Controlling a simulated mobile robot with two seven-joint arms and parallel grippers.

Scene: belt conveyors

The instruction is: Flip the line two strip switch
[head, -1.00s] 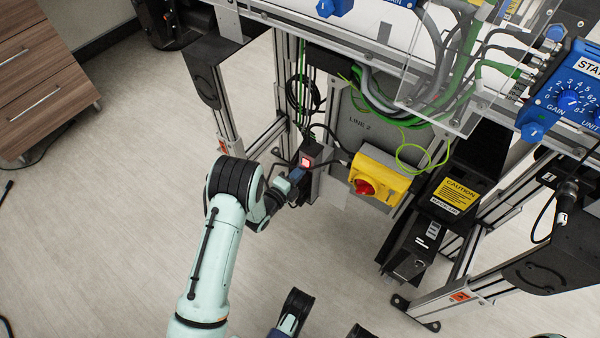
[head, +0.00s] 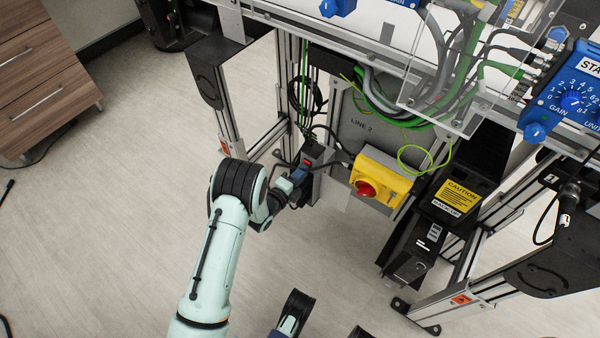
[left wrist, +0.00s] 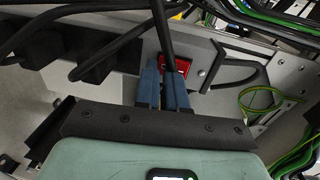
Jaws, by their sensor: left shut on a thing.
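The line two strip switch (head: 308,162) is a small dark red rocker on the upper end of a black power strip (head: 316,153), beside the grey LINE 2 panel (head: 358,133). My left gripper (head: 299,174) is at the strip, its blue fingertips right up against the switch. In the left wrist view the red switch (left wrist: 183,65) shows behind and beside the fingertips (left wrist: 164,80). The fingers are close together, shut at the switch; a black cable crosses in front and hides part of the contact.
A yellow box with a red knob (head: 367,188) is right of the strip. Black cables (left wrist: 105,55) hang close around my left gripper. Frame posts (head: 283,90) stand behind it. The floor at left (head: 110,220) is clear.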

